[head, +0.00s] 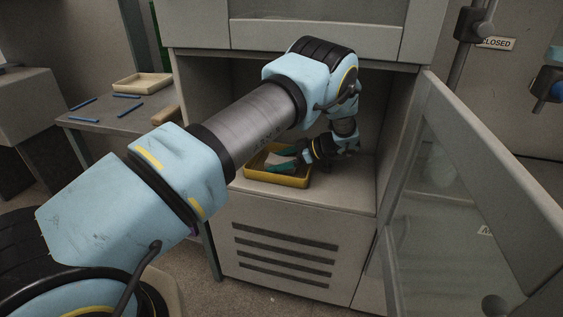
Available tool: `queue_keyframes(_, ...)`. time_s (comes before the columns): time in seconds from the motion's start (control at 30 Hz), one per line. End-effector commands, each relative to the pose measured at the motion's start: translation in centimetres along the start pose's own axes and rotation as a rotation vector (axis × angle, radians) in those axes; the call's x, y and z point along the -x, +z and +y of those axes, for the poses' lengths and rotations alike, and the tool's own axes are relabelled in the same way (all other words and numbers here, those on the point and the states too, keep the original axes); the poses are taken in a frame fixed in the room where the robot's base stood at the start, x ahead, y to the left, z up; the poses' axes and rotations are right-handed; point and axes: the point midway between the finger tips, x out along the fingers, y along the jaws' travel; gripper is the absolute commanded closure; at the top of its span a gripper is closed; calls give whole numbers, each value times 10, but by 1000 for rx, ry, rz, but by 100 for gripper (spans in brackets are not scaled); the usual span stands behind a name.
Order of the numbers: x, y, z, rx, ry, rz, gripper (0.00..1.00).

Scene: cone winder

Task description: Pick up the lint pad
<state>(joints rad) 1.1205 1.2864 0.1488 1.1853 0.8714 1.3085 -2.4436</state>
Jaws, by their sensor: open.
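My gripper (280,160) reaches into the open compartment from the right and points left, low over a yellow tray (276,179). Its teal fingers are spread apart and look to be inside or just above the tray. A small pale, greyish-pink patch (279,159) shows between the fingers; it may be the lint pad, but it is too small and too covered to be sure. I cannot tell whether the fingers touch it. My wrist and fingers hide part of the tray's inside and its right end.
The tray stands on the compartment floor (345,187) of the grey cabinet. A glazed door (450,200) hangs open at the right. My arm passes the left side wall. At the left, a side table (95,122) holds a cream tray (142,83) and several blue sticks.

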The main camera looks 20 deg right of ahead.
Motion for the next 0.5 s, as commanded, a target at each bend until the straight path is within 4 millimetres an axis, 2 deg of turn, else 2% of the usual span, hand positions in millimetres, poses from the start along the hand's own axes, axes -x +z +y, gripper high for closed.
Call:
queue_keyframes(0.13, 0, 0, 0, 0, 1, 0, 0)
queue_keyframes(0.5, 1, 0, 0, 1, 1, 0, 42)
